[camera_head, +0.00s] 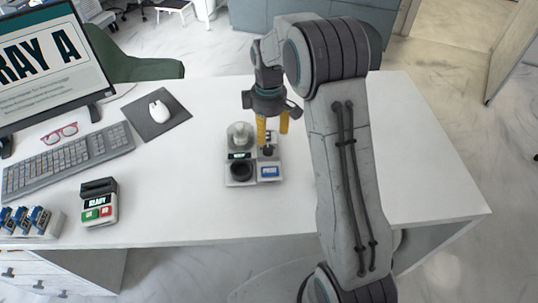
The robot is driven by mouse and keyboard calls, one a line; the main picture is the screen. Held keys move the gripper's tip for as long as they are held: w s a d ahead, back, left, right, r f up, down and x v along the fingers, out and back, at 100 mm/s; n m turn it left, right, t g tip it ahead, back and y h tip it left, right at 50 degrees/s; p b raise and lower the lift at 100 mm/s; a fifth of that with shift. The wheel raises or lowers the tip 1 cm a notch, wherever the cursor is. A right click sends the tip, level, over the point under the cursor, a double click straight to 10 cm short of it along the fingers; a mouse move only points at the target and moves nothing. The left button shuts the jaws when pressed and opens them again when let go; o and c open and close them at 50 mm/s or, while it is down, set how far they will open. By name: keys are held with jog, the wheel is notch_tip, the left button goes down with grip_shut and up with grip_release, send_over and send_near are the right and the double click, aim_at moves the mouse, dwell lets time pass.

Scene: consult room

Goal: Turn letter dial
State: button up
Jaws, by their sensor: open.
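A small grey device (254,180) stands on the white desk near the middle of the view. I cannot tell for certain which part is the letter dial. My gripper (273,138) points down over the device's back right part, with its yellow fingers apart and nothing seen between them. A small dark knob (267,151) shows just below the fingers; whether they touch it is unclear.
A monitor (50,65), keyboard (70,160), red glasses (59,133) and mouse on a dark pad (175,121) occupy the left. The desk (440,190) is clear at right.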

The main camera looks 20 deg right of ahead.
aim_at(268, 148)
jog(key=shift+f, duration=4.05)
jog(key=shift+o, duration=0.3)
grip_shut()
